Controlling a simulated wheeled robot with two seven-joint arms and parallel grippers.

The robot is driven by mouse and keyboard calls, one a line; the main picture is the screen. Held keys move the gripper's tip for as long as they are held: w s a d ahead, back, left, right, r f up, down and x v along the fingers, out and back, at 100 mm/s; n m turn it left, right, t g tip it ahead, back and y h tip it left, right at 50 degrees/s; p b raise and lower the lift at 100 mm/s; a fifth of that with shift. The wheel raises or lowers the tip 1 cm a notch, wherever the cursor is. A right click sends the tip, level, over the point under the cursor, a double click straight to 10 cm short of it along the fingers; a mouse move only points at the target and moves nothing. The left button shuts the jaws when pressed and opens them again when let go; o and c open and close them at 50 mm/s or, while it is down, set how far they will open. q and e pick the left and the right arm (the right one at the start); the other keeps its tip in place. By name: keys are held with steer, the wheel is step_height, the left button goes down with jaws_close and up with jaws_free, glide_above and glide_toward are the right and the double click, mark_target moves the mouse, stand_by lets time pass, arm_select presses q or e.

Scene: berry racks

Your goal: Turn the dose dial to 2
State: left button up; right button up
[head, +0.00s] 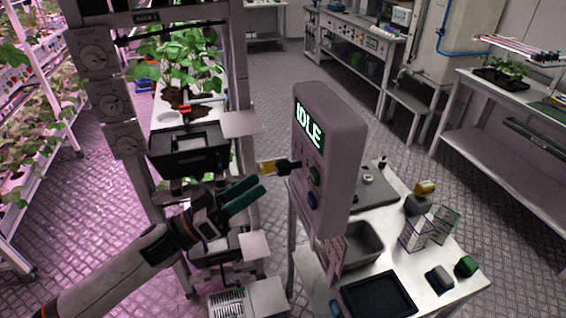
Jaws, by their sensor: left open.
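Three round dials on grey plates run down the left post of the rack: a top dial (95,60), a middle dial (111,103) and a lower dial (125,142). The top plate seems to read LIGHT; the other labels and the settings are too small to read, so I cannot tell which is the dose dial. A grey control box (330,150) shows IDLE on its screen and has coloured buttons on its face. My left gripper (262,187) is open and empty, its teal fingers pointing right, between the rack and the box. My right gripper is not in view.
A yellow and black piece (273,167) juts from the box's left side, near my left fingers. Plants stand in the rack above a black tray (190,150). A white table (440,258) at right holds a grey bin (362,243) and small items.

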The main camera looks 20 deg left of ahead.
mark_target(277, 170)
arm_select(q)
steer(key=p+x, duration=0.2)
steer(key=x, duration=0.4)
steer(key=shift+r, duration=0.2)
steer(key=shift+w+d, duration=0.5)
steer(key=shift+d, duration=0.1)
steer(key=c, duration=1)
steer(key=shift+o, duration=0.2)
